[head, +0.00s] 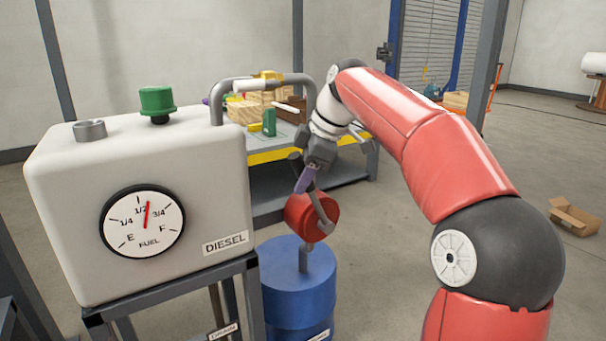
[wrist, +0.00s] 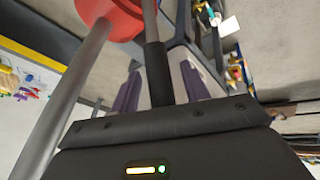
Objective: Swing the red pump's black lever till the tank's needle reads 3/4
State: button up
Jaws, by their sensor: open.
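The red pump (head: 312,218) sits on top of the blue drum; its red body also shows at the top of the wrist view (wrist: 112,14). Its black lever (wrist: 157,68) runs between the two purple fingers of my gripper (wrist: 158,90). The fingers are open, with gaps beside the lever. In the head view my gripper (head: 306,178) is just above the pump and partly hides the lever. The white diesel tank (head: 200,165) carries a round fuel gauge (head: 143,232). Its red needle (head: 147,214) points a little past 1/2, short of 3/4.
The blue drum (head: 297,285) stands beside the tank's stand (head: 180,292). A curved grey pipe (head: 262,80) rises from the tank. A grey pipe (wrist: 65,95) passes left of my gripper. A workbench (head: 270,165) with clutter is behind. A cardboard box (head: 573,216) lies at right.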

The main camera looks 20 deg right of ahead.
jog(key=shift+c, duration=0.5)
grip_shut()
